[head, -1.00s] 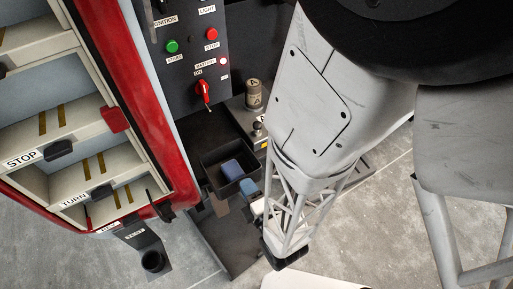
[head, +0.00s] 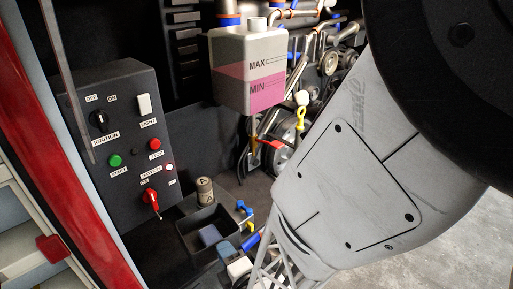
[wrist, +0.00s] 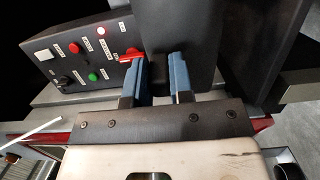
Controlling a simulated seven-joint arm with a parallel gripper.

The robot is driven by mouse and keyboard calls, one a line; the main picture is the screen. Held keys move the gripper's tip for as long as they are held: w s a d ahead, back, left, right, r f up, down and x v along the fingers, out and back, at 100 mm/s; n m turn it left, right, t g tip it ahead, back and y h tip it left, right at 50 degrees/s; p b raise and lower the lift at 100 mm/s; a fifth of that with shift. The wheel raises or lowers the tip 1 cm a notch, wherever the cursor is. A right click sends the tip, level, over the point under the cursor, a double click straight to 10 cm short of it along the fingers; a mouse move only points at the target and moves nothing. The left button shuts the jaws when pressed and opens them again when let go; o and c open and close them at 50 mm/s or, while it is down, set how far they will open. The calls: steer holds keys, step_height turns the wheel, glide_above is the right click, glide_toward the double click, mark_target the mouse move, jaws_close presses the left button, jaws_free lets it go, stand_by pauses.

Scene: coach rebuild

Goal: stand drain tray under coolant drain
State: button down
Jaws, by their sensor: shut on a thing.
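The drain tray appears to be the black open box (head: 193,254) low in the middle of the head view. My gripper (head: 219,243) is shut on its near wall, with one blue finger inside the box and the other outside. In the wrist view a large black surface (wrist: 188,38) of the box stands between and beyond the blue fingers of my gripper (wrist: 161,72). Whatever is under the box is hidden.
A black switch panel (head: 125,140) with a red battery switch (head: 151,198) stands left of the box. A small can (head: 205,190) stands behind it. The coolant tank (head: 248,75) hangs above, with engine parts (head: 325,65) at right. A red-edged step unit (head: 75,190) is at left.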

steer(key=w+d+f+n+y, duration=0.1)
steer(key=w+d, duration=0.8)
steer(key=w, duration=0.5)
steer(key=w+d, duration=0.9)
steer(key=w, duration=0.5)
steer(key=w+a+g+y, duration=0.1)
steer(key=w+a, duration=0.4)
steer(key=w, duration=0.1)
steer(key=shift+w+f+n+g, duration=0.2)
steer(key=shift+f+n+g, duration=0.05)
steer(key=shift+n+g, duration=0.15)
steer(key=shift+f, duration=0.1)
steer(key=shift+f, duration=2.8)
steer(key=shift+f, duration=2.1)
